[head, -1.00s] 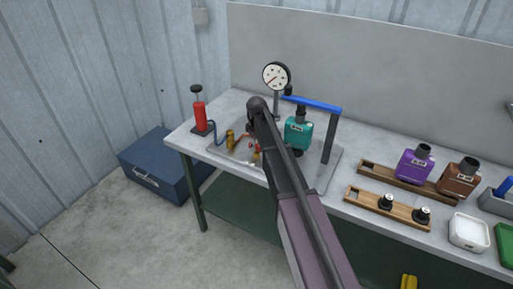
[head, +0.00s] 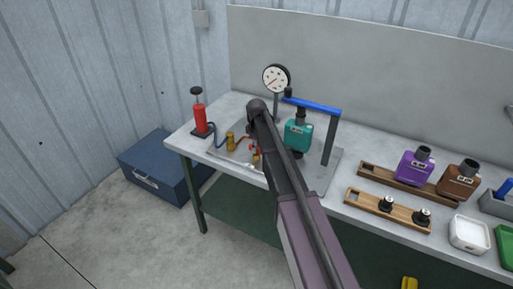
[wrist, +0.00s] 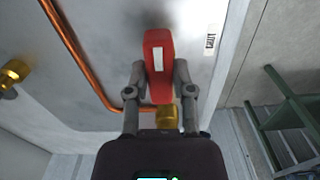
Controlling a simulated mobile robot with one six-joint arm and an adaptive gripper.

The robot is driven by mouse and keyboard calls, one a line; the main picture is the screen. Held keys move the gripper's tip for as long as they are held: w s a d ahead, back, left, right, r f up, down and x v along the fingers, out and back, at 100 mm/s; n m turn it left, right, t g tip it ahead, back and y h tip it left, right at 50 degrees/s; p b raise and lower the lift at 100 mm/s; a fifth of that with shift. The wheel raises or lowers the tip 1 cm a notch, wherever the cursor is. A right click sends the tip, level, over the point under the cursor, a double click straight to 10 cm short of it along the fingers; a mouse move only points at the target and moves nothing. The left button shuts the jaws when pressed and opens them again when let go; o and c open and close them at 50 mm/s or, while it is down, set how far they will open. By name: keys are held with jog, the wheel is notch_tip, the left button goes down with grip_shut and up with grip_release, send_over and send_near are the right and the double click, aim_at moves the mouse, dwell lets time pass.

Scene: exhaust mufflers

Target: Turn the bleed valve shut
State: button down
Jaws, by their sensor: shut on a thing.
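The bleed valve's red handle (wrist: 158,52), with a white stripe along it, stands between the fingers of my gripper (wrist: 158,76) in the wrist view. Both grey fingers close on its sides. A brass fitting (wrist: 167,117) shows below the handle, at the end of a copper pipe (wrist: 90,60). In the head view my arm hides most of the valve and the gripper. Only a bit of red (head: 252,149) shows beside the arm on the metal plate (head: 222,151).
A teal muffler (head: 298,135) stands close right of my arm, under a blue bar (head: 315,105). A pressure gauge (head: 276,78) rises behind. A red hand pump (head: 200,117) stands left. Purple (head: 413,167) and brown (head: 459,181) mufflers stand farther right.

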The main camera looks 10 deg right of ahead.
jog(key=m, duration=0.4)
jog(key=shift+m, duration=0.4)
jog(key=m, duration=0.4)
jog(key=shift+m, duration=0.3)
jog(key=m, duration=0.8)
jog(key=shift+c, duration=2.4)
grip_release()
jog(key=shift+d, duration=0.1)
